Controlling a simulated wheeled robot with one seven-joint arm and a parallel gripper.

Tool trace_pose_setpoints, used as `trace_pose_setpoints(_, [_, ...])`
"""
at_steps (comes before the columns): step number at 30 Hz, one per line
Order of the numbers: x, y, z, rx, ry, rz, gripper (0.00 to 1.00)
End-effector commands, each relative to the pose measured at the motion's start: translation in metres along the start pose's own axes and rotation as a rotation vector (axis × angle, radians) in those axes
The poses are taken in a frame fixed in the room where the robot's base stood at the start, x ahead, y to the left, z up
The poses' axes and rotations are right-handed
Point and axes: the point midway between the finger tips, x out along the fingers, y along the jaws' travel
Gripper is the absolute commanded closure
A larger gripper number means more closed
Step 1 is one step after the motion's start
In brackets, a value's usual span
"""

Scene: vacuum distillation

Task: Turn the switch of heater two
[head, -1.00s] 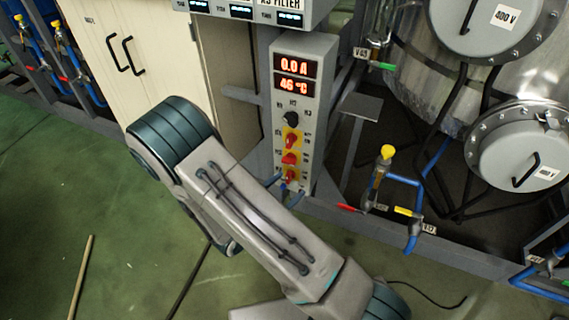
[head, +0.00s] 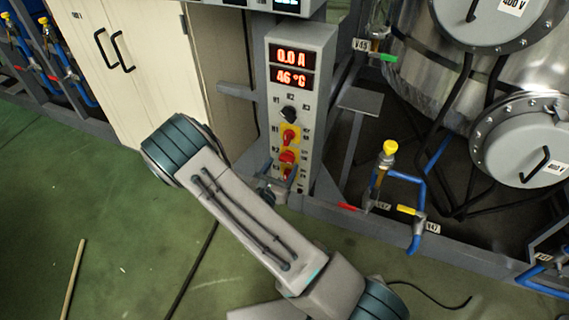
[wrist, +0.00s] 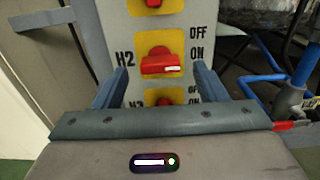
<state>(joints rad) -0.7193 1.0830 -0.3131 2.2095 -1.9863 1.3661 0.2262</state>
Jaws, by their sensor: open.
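The heater two switch (head: 287,157) is a red knob on a yellow plate, the middle of three on the grey control panel (head: 310,110). In the wrist view the H2 knob (wrist: 158,62) lies roughly level, with a white mark at its right end toward the ON label; OFF stands above ON. My gripper (wrist: 156,72) is open, with one finger to each side of the H2 knob in the picture. I see no contact. In the head view my gripper (head: 279,176) is low in front of the panel, partly covering the lowest switch.
The H1 switch (head: 289,137) is just above and the H3 switch (wrist: 164,101) just below. A black knob (head: 289,114) sits higher, under displays reading 0.0 A and 46 °C. Blue pipes with a yellow-topped valve (head: 389,147) stand to the right; a cream cabinet (head: 140,70) stands left.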

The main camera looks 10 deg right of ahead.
Motion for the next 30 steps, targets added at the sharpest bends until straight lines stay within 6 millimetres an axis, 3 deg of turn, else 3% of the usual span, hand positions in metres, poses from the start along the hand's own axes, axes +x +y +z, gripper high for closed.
trace_pose_setpoints(6, [0.025, 0.000, 0.000, 0.000, 0.000, -0.001, 0.35])
trace_pose_setpoints(17, [0.030, 0.000, 0.000, 0.000, 0.000, 0.000, 0.35])
trace_pose_setpoints(22, [0.030, 0.000, 0.000, 0.000, 0.000, 0.000, 0.79])
trace_pose_setpoints(30, [0.030, 0.000, 0.001, -0.013, 0.001, 0.000, 0.79])
